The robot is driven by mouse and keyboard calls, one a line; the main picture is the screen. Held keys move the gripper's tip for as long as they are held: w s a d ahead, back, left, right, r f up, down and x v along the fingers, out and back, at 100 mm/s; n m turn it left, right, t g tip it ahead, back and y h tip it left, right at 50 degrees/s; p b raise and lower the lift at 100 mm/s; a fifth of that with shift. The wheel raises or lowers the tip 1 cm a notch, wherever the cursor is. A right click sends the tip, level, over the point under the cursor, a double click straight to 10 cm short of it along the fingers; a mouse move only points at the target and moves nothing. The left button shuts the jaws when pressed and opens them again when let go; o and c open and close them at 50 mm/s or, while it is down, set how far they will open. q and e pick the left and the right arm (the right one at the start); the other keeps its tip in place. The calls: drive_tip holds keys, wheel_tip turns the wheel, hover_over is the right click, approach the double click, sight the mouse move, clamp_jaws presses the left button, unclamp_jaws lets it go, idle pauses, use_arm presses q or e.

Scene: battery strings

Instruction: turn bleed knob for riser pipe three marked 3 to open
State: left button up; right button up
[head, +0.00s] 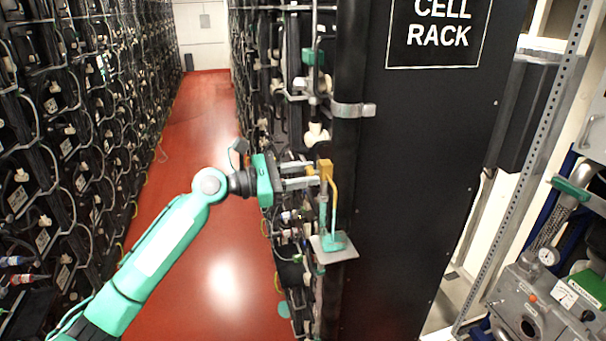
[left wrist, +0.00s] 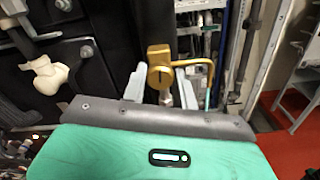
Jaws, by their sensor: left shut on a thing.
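The brass bleed knob (head: 325,170) sits on the near edge of the black cell rack, with a thin bent brass tube running down from it. My left gripper (head: 314,176) comes in from the left and is shut on the knob. A metal riser pipe (head: 314,45) stands above. No number 3 is legible. My right gripper is not in view.
The black rack panel (head: 430,170) stands close to the right of the knob. A small tray (head: 340,255) sits below the tube. A white fitting (left wrist: 50,75) is left of the knob. The red aisle floor (head: 205,130) is clear. A machine with a gauge (head: 546,257) stands at right.

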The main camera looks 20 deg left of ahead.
use_arm(q)
drive_tip(key=shift+n, duration=0.6)
drive_tip(key=shift+f, duration=0.1)
drive_tip(key=o, duration=1)
drive_tip(key=shift+c, duration=0.2)
drive_tip(key=b+v, duration=0.7)
drive_tip(key=v, duration=0.7)
drive_tip(key=shift+d, duration=0.1)
